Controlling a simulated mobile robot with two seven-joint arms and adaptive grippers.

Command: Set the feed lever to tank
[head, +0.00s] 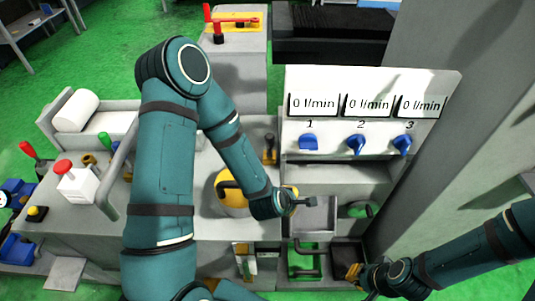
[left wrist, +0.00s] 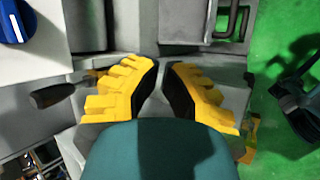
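No readable label shows which lever is the feed lever. A small lever with a dark handle and brass body (head: 270,148) stands left of the flow panel, its handle pointing up in the head view. What looks like the same lever (left wrist: 52,95) lies left of my left gripper in the left wrist view, apart from it. My left gripper (left wrist: 163,68) is open, with nothing visible between its yellow fingers; in the head view my arm mostly hides it. My right gripper (head: 353,272) is low at the right; its opening is unclear.
The flow panel (head: 372,82) has three blue knobs and displays reading 0 l/min. A red lever (head: 232,20) sits on a yellow plate at the back. A red button box (head: 78,181) stands at left.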

